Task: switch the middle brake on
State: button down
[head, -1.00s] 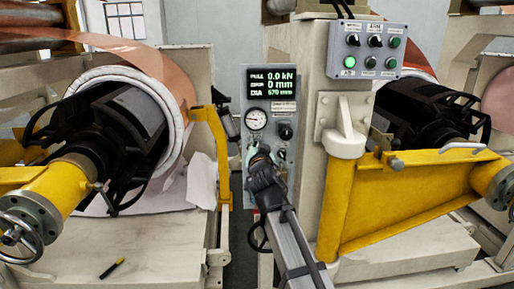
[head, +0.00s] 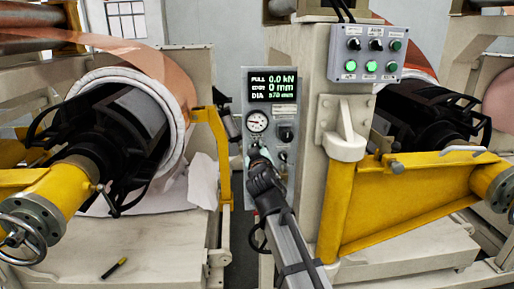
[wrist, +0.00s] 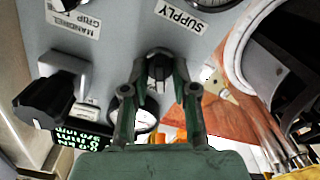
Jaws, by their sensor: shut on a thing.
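My gripper (head: 260,155) reaches up to the grey upright panel (head: 288,165) below its round gauge (head: 257,122). In the wrist view my gripper (wrist: 160,75) is shut on a small dark knob (wrist: 158,65) on the panel, below the upside-down SUPPLY label (wrist: 182,14). The knob's lower part is hidden between the fingers. On the grey switch box (head: 366,52) at upper right, the left lamp (head: 350,66) and middle lamp (head: 371,66) of the lower row glow green. The right lamp (head: 390,66) is dim. No part is clearly labelled as the middle brake.
A larger black knob (head: 286,133) sits on the panel beside the gauge, below a display (head: 273,85). A yellow bracket arm (head: 400,195) stands close on the right. A yellow post (head: 221,150) and copper foil roll (head: 150,75) stand left.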

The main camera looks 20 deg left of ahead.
jog(key=shift+n, duration=0.4)
jog(key=c, duration=1.3)
grip_release()
jog(key=shift+o, duration=0.2)
jog(key=shift+s, duration=0.1)
jog(key=v, duration=1.1)
jog(key=shift+s+d, duration=0.2)
jog(key=shift+s, duration=0.15)
